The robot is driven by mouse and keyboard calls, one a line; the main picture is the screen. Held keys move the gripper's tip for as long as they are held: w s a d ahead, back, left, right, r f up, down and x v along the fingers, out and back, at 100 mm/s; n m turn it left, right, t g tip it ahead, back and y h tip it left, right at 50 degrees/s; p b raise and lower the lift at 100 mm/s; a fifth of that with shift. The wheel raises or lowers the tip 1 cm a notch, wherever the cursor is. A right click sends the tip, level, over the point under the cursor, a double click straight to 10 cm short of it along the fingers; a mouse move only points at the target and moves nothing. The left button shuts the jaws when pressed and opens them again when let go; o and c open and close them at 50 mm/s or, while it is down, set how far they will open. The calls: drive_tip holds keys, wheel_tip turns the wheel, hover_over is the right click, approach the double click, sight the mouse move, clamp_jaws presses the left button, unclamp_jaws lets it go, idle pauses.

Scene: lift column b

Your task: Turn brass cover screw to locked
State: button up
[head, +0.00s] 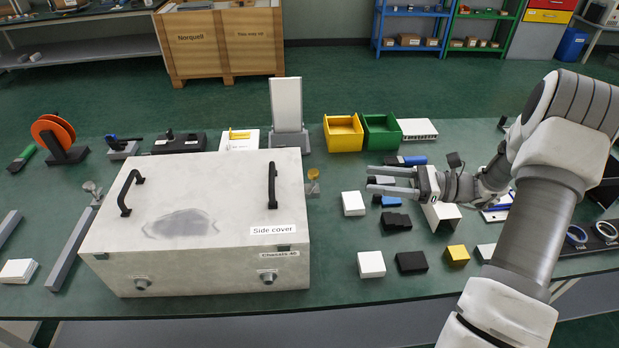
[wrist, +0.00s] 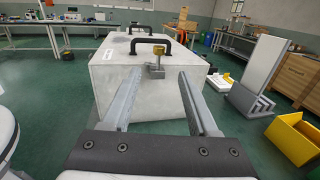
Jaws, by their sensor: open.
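The brass cover screw (head: 313,174) sticks out on a small grey bracket at the right side of the large pale chassis box (head: 170,245). In the wrist view the brass screw (wrist: 158,49) stands upright on its grey bracket, against the box (wrist: 130,92), ahead of my fingers. My gripper (head: 368,180) is open, to the right of the screw, with its fingers pointing at it and a clear gap between. In the wrist view my gripper (wrist: 159,73) has nothing between its fingers. The screw's slot or lock marks are too small to read.
White and black blocks (head: 353,203) lie below and beside my gripper on the green bench. A grey upright stand (head: 287,105), a yellow bin (head: 343,133) and a green bin (head: 381,133) stand behind. Black handles (head: 272,185) rise from the box top.

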sight(301, 186)
drive_tip(key=x, duration=1.7)
drive_tip(key=shift+s+a+f, duration=0.1)
drive_tip(key=shift+a+f, duration=0.15)
clamp_jaws()
